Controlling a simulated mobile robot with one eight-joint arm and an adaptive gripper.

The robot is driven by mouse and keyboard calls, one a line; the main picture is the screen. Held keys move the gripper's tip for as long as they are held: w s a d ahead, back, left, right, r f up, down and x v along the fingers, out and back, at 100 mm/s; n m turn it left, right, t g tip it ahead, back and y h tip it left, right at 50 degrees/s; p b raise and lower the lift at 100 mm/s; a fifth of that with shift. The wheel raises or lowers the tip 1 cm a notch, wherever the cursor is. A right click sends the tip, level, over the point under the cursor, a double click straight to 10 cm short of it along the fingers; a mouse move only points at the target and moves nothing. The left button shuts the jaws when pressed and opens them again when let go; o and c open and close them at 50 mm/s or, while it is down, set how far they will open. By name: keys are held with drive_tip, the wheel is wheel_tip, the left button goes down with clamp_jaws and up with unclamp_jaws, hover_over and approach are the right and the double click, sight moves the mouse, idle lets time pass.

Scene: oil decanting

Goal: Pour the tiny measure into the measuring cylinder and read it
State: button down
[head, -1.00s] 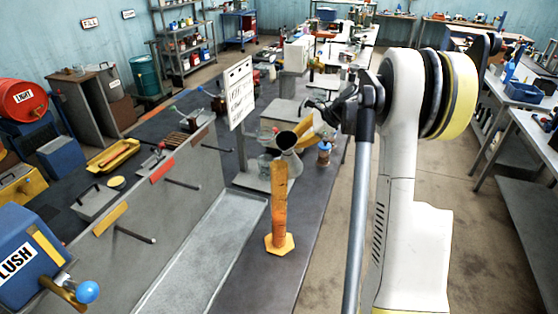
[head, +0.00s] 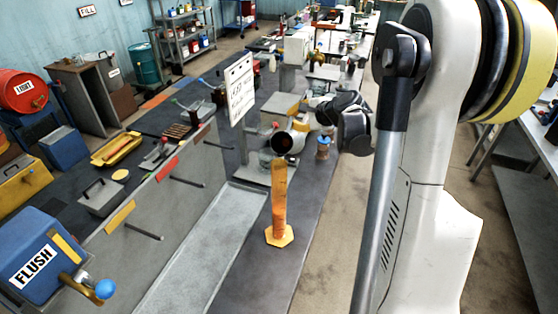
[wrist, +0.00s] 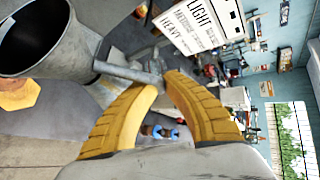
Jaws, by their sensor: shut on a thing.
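The measuring cylinder (head: 279,200) stands upright on its yellow six-sided base on the grey bench; its shaft looks orange, and I cannot make out a liquid level. The base also shows at the left edge of the wrist view (wrist: 18,95). The tiny measure is a grey metal cup (wrist: 62,50) with a dark mouth and a side handle. My gripper (wrist: 160,82) has its yellow fingers shut on that handle. In the head view the measure (head: 283,143) is tilted, its mouth facing the camera, just above the cylinder's top. I cannot tell whether they touch.
A white sign (head: 240,90) stands behind the cylinder. A small blue-topped jar (head: 323,147) is near my gripper. A shallow grey tray (head: 195,255) lies left of the cylinder. A blue FLUSH box (head: 40,260) is at front left. The bench in front of the cylinder is clear.

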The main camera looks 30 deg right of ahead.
drive_tip(key=shift+s+a+r+n+t+h+p, duration=0.1)
drive_tip(key=shift+r+n+t+h+p, duration=0.1)
drive_tip(key=shift+r, duration=0.25)
drive_tip(key=shift+s+a+r+n+t+h+p, duration=0.1)
drive_tip(key=shift+r+t, duration=0.1)
drive_tip(key=shift+r, duration=0.2)
drive_tip(key=shift+s+a+r+n+t+h+p, duration=0.2)
drive_tip(key=shift+r+t, duration=0.1)
drive_tip(key=shift+r, duration=0.15)
drive_tip(key=shift+s+a+r+n+t+h+p, duration=0.1)
drive_tip(key=shift+r+n+t, duration=0.15)
drive_tip(key=shift+r, duration=0.2)
idle(1.9)
drive_tip(key=shift+s+a+r+n+t, duration=0.15)
drive_tip(key=shift+s+a+r+t, duration=0.1)
drive_tip(key=shift+r, duration=0.1)
drive_tip(key=shift+s+a+r+n+t, duration=0.1)
drive_tip(key=shift+r+t, duration=0.1)
drive_tip(key=shift+r, duration=0.15)
idle(3.7)
